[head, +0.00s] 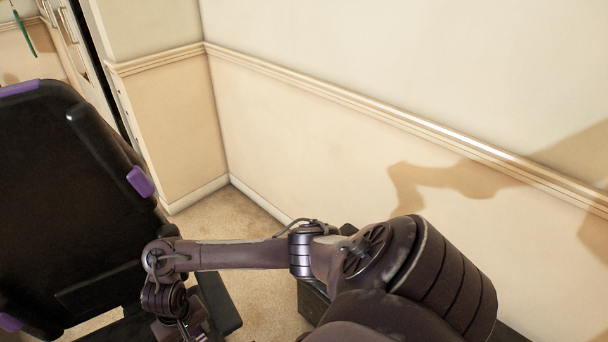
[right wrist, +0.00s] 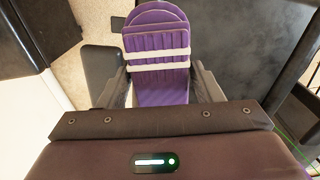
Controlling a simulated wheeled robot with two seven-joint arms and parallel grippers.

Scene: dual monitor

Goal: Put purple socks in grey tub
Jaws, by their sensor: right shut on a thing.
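The purple socks (right wrist: 157,52), a ribbed purple bundle with two pale bands across it, sit between the fingers of my right gripper (right wrist: 160,84) in the right wrist view. The gripper is shut on them. In the head view my right arm reaches in from the lower right, and its wrist end is at the bottom edge, where the socks cannot be made out. I cannot identify the grey tub in either view. My left gripper is not in view.
A large black chair (head: 60,190) with purple trim fills the left of the head view, close to my right wrist. A dark box-like thing (head: 313,301) is partly hidden behind my arm. Cream walls (head: 300,135) form a corner; some carpet (head: 222,207) is bare.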

